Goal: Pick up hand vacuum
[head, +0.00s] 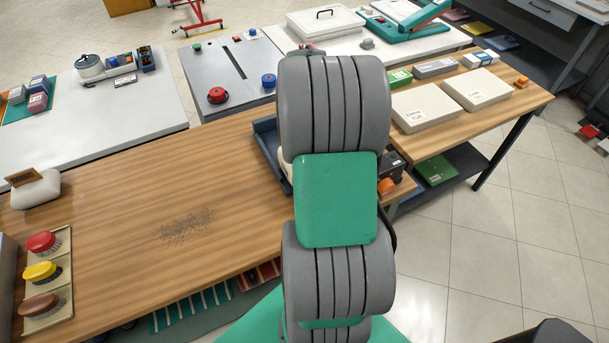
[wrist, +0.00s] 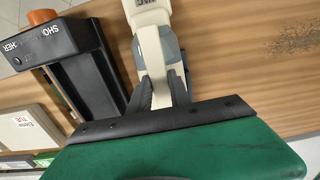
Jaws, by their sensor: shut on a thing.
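The hand vacuum is a cream-coloured body with a dark label, and it shows at the top middle of the wrist view (wrist: 148,14). My gripper (wrist: 160,82) is shut on its narrow cream part, with one dark finger on each side. In the head view my own arm covers the gripper and most of the vacuum. A dark blue tray (head: 268,126) shows beside my arm there. I cannot tell whether the vacuum rests on something or hangs clear.
A black device with an orange knob (wrist: 75,50) stands close left of the vacuum in the wrist view. Dark grit (head: 187,226) lies on the wooden table. Brushes (head: 42,272) are at its left end. Cream boxes (head: 427,108) lie to the right. The table's middle is otherwise clear.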

